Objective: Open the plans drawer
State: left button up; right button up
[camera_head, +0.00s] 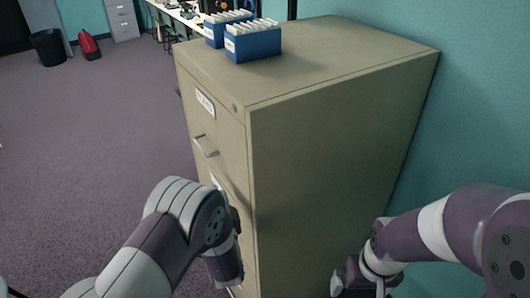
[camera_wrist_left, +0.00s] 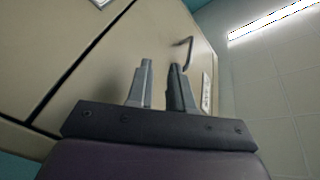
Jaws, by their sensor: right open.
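A tan filing cabinet (camera_head: 330,150) stands against the teal wall. Its top drawer front has a label (camera_head: 205,103), too small to read, and a metal handle (camera_head: 205,150); the drawer looks shut. A lower label (camera_head: 215,182) is partly hidden by my left arm. My left gripper is hidden in the head view. In the left wrist view my left gripper (camera_wrist_left: 160,72) has its two fingers apart with nothing between them, pointing up along the drawer fronts, with a handle (camera_wrist_left: 187,52) beyond the fingertips. My right gripper (camera_head: 347,274) is open beside the cabinet's side panel.
Two blue file boxes (camera_head: 252,45) with cards stand on the cabinet top. A black bin (camera_head: 48,47), a red bag (camera_head: 89,46) and a desk are at the back. The carpet (camera_head: 90,150) left of the cabinet is clear.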

pick_arm(q)
notch_tip(320, 180, up, 3)
jog(key=t, duration=0.2)
jog(key=y+p, duration=0.1)
send_near(202, 148)
jog(key=w+a, duration=0.1)
jog(key=a, duration=0.1)
jog(key=shift+m, duration=0.5)
jog(key=x, duration=0.2)
jog(key=d+p+x, duration=0.1)
jog(key=x, duration=0.2)
jog(key=p+x, duration=0.1)
jog(key=x, duration=0.2)
jog(key=shift+w+d, duration=0.25)
jog(key=shift+w+a+f, duration=0.15)
jog(key=shift+w+a, duration=0.1)
jog(key=shift+d, duration=0.3)
grip_shut()
pick_arm(e)
jog(key=r, duration=0.1)
jog(key=a+r, duration=0.1)
jog(key=r, duration=0.1)
jog(key=shift+w+a+r, duration=0.15)
jog(key=shift+a+r, duration=0.05)
